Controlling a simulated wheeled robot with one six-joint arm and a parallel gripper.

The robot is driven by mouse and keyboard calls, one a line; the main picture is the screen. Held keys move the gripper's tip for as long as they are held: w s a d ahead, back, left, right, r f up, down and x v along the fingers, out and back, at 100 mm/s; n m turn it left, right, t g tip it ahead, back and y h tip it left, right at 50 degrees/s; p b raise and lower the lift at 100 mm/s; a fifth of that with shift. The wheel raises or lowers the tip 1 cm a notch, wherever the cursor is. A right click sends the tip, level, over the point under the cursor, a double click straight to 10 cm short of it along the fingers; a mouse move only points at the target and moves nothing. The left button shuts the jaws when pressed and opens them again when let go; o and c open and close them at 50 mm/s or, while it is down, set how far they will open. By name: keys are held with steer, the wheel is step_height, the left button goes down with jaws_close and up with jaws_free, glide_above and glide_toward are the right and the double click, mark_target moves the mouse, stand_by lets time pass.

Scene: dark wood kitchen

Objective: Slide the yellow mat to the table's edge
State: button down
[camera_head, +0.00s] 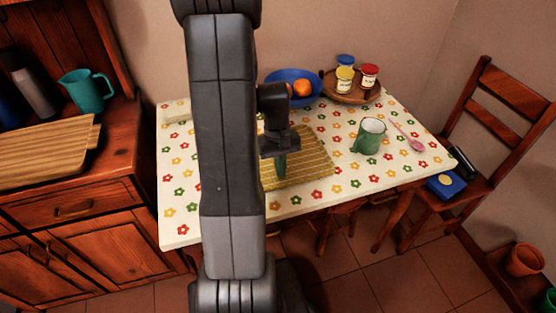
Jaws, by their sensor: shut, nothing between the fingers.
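The yellow mat (306,167) lies flat on the table (182,219), which has a white cloth with a flower print. The mat's front side is close to the table's front edge, and my arm hides its left part. My gripper (281,175) points down over the mat's visible left part, with its fingers shut and nothing between them. Its tips look to be at or just above the mat; I cannot tell whether they touch it.
Behind are a blue bowl (276,76) with oranges and a wooden tray (349,97) with several jars. A chair (489,125) stands at the right. The table's front right is clear.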

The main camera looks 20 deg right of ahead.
steer(key=shift+s, duration=0.1)
steer(key=s, duration=0.8)
steer(key=shift+s+d, duration=0.15)
steer(key=shift+s, duration=0.05)
steer(key=shift+w, duration=0.15)
